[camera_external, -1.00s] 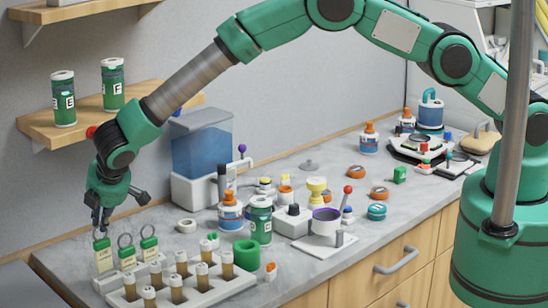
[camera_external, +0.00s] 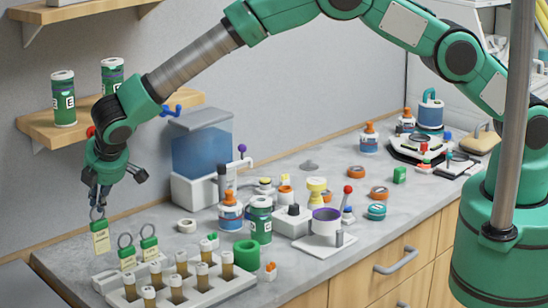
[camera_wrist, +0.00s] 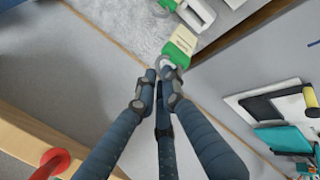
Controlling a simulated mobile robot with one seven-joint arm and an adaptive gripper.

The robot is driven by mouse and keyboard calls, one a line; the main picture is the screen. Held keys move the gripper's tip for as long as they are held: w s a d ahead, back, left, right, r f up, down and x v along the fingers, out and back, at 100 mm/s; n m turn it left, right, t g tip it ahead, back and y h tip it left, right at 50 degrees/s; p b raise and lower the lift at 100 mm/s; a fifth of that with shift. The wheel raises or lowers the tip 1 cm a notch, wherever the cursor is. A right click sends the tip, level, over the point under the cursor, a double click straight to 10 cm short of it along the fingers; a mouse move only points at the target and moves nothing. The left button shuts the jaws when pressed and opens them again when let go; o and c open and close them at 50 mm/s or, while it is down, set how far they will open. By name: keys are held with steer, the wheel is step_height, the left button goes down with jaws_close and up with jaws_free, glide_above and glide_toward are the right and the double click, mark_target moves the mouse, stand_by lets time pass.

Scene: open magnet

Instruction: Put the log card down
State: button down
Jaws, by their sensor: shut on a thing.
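My gripper (camera_external: 98,203) is shut on the ring of a log card (camera_external: 101,242), which has a green top and a pale lower part. The card hangs below the fingers, above the left end of a white card stand (camera_external: 106,283). In the wrist view the blue-grey fingers (camera_wrist: 162,76) meet at the ring, and the card (camera_wrist: 182,40) extends away from them over the grey surface. Two similar ringed cards, a middle one (camera_external: 127,258) and a right one (camera_external: 149,247), stand in the stand to the right of the held card.
A white rack (camera_external: 206,292) with several brown-filled vials stands just in front of the stand. A green ring-shaped piece (camera_external: 247,254) and a green jar (camera_external: 261,221) are to the right. A shelf (camera_external: 62,128) with green canisters is above. The counter's left edge is close by.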

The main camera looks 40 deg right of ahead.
stand_by(0.5)
